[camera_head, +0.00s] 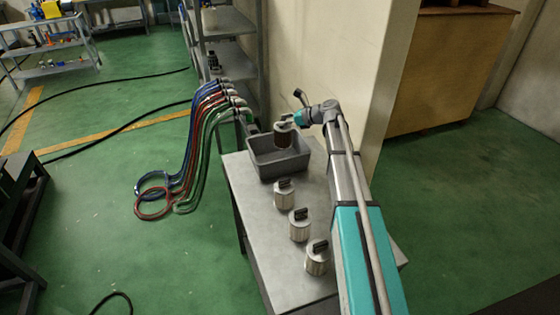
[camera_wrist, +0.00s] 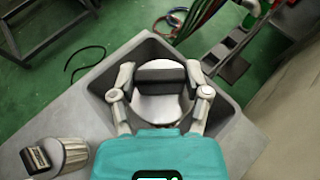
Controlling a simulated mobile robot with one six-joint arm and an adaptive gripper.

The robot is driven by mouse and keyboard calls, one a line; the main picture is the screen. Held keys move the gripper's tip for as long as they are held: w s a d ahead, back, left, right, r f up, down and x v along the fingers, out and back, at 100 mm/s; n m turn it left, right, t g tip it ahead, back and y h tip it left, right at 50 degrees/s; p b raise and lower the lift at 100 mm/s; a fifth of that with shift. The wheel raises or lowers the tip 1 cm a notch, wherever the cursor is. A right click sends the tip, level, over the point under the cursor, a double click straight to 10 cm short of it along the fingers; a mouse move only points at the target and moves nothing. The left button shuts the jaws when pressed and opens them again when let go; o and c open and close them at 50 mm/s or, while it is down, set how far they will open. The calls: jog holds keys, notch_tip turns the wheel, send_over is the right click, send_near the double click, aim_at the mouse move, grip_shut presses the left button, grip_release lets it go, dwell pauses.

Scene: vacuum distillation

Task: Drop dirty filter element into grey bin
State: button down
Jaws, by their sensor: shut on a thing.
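The dirty filter element (camera_head: 282,135) is a cylinder with a brownish lower body and a pale top. My gripper (camera_head: 290,119) is shut on its dark top handle and holds it upright over the grey bin (camera_head: 265,170). In the wrist view my gripper (camera_wrist: 160,80) has a finger on each side of the dark handle, above the filter's round white top (camera_wrist: 160,105). The grey bin's rim (camera_wrist: 233,122) surrounds the filter in that view. The filter's underside is hidden, so I cannot tell whether it touches the bin floor.
Three clean silver filters stand in a row on the metal table (camera_head: 250,205): the nearest to the bin (camera_head: 284,195), a middle one (camera_head: 299,226) and a front one (camera_head: 317,260). Coloured hoses (camera_head: 200,130) hang left of the table. A wall edge stands close on the right.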

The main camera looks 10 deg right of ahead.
aim_at(288, 127)
jog(key=shift+f+b, duration=1.5)
jog(key=shift+f, duration=0.3)
grip_release()
jog(key=shift+s+r, duration=0.1)
